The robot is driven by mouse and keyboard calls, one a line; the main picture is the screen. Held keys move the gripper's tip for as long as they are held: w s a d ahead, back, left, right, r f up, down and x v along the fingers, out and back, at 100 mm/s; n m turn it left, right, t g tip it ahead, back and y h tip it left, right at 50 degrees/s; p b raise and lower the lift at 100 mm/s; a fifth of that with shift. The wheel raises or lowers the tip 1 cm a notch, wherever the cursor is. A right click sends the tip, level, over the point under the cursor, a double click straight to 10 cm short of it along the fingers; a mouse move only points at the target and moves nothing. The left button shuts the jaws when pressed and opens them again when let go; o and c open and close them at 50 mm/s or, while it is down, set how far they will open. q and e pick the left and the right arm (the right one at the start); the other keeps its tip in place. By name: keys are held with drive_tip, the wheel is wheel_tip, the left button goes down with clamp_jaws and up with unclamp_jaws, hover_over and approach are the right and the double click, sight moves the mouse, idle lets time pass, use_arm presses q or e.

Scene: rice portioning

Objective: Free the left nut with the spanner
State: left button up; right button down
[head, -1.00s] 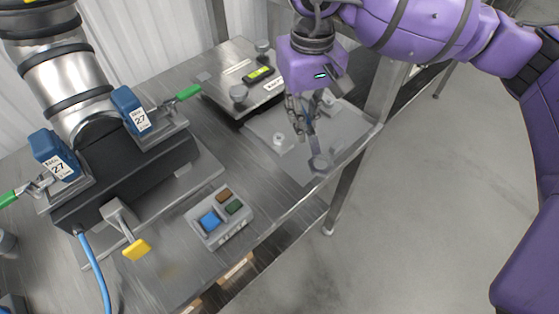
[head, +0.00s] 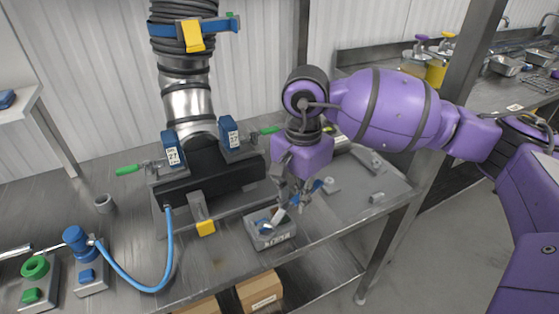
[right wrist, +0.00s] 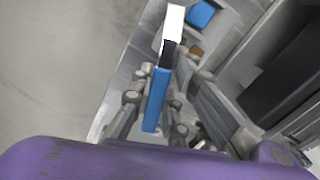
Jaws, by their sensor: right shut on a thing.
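A dark clamp block (head: 200,178) stands to the left of the gripper, at the foot of a ribbed metal pipe. It carries a left blue piece (head: 171,150) and a right blue piece (head: 229,132), both labelled 27. I cannot make out a bare nut there. My left gripper is out of view.
A yellow-ended lever (head: 205,228) and a blue hose (head: 150,290) lie in front of the block. Green clamp handles (head: 128,170) stick out sideways. A grey plate (head: 350,197) lies right of the gripper.

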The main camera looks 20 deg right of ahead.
drive_tip(key=shift+d+f+m+p, duration=0.5)
drive_tip(key=shift+d+m, duration=1.25)
drive_tip(key=shift+m, duration=2.7)
drive_tip(key=shift+d+f+m+p, duration=0.55)
drive_tip(key=shift+d+m, duration=1.25)
drive_tip(key=shift+m, duration=2.7)
drive_tip(key=shift+d+f+m+p, duration=0.5)
drive_tip(key=shift+d+m, duration=1.25)
drive_tip(key=shift+m, duration=2.7)
drive_tip(key=shift+w+f+b, duration=0.1)
drive_tip(key=shift+f+b, duration=0.2)
drive_tip(key=shift+f, duration=0.05)
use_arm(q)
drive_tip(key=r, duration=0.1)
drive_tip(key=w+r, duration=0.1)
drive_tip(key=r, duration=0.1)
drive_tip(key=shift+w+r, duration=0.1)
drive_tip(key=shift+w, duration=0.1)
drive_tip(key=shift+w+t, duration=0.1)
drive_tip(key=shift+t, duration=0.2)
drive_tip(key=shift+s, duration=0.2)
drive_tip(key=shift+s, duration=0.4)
use_arm(e)
drive_tip(key=shift+f, duration=0.1)
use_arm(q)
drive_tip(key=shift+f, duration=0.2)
use_arm(e)
drive_tip(key=shift+f, duration=0.15)
